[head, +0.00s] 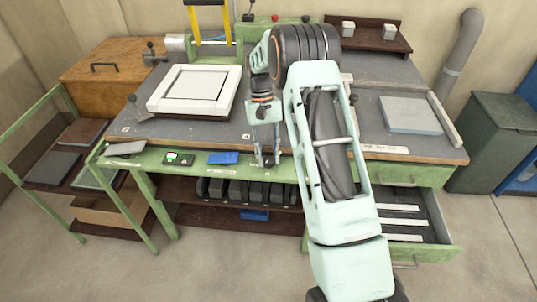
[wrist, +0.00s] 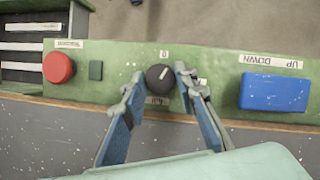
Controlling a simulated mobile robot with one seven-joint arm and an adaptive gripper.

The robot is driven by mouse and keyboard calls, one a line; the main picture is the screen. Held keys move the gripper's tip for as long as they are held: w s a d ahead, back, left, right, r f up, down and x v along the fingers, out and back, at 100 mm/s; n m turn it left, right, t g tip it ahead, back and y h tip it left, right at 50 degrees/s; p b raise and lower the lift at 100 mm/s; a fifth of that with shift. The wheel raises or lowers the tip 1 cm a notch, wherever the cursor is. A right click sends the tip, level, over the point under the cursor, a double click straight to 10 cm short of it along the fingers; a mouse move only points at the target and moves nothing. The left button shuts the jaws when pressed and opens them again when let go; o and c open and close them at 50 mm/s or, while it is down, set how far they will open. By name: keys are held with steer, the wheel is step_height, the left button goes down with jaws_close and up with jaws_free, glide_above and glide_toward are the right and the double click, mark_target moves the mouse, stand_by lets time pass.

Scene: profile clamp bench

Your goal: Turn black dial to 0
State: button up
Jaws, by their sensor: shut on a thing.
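The black dial (wrist: 158,78) is a round knob on the green front strip of the bench in the wrist view. A short white mark on it points up and to the right. A small label reading 0 (wrist: 164,54) sits just above it; another label (wrist: 157,101) below it is partly covered and hard to read. My gripper (wrist: 163,82) is shut on the dial, one finger on each side. In the head view my gripper (head: 265,163) reaches down to the green front strip; the dial is too small and covered to make out there.
A red button (wrist: 58,68) and a small green square (wrist: 95,70) lie left of the dial. A blue block (wrist: 274,92) labelled UP DOWN lies right. An open drawer (head: 440,222) juts out at the right. A white frame (head: 194,90) lies on the bench.

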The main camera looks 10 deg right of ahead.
steer(key=n+h, duration=0.1)
steer(key=n, duration=0.1)
steer(key=n+h, duration=0.1)
steer(key=n, duration=0.2)
steer(key=shift+a+t, duration=0.1)
steer(key=shift+t, duration=0.2)
stand_by(0.4)
steer(key=o, duration=0.9)
steer(key=shift+c, duration=0.2)
steer(key=shift+r, duration=0.1)
steer(key=v, duration=1.1)
steer(key=shift+a+r, duration=0.15)
steer(key=shift+r, duration=0.2)
steer(key=shift+w, duration=0.15)
